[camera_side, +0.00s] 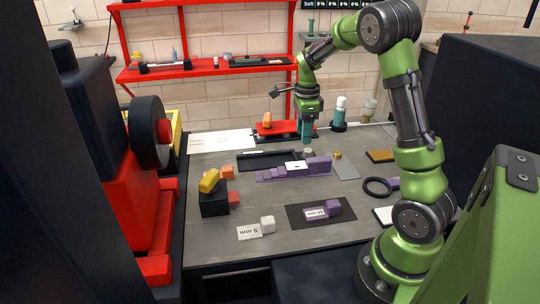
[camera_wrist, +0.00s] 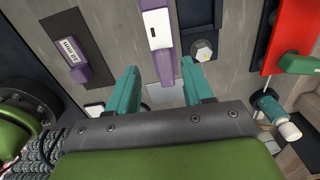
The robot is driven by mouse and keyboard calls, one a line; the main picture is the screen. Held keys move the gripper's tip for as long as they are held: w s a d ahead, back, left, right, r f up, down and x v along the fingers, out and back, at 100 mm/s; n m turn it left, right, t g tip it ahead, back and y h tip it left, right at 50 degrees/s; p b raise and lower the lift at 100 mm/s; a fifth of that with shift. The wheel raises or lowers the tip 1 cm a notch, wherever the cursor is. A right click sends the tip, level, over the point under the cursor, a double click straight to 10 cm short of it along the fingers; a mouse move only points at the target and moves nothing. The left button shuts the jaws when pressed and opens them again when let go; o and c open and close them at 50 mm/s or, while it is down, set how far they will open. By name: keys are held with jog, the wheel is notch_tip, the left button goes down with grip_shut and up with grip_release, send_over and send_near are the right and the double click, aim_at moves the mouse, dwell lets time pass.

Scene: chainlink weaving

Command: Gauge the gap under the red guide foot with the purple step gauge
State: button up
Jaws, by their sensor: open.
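The purple step gauge (camera_side: 267,175) lies flat near the middle of the table, its steps rising to the right, with a white label on it. In the wrist view the gauge (camera_wrist: 166,67) runs up the picture, its near end between my fingers' lines. My gripper (camera_side: 307,141) is open and empty, above the table behind the gauge's tall end; its two teal fingers (camera_wrist: 158,68) are apart and touch nothing I can see. A small red block (camera_side: 234,198) sticks out from a dark block with a yellow top; it may be the guide foot. The gap under it is too small to make out.
A black tray (camera_side: 251,163) lies behind the gauge, and a red stand (camera_side: 270,131) is further back. A purple labelled block (camera_side: 333,207) sits on a dark mat (camera_side: 298,222) in front. Bare table lies between.

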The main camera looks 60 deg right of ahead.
aim_at(302, 164)
notch_tip(302, 164, down, 12)
jog(key=shift+r, duration=0.2)
dwell(0.4)
jog(key=c, duration=0.8)
jog(key=shift+o, duration=0.2)
jog(key=shift+r, duration=0.1)
notch_tip(302, 164, up, 10)
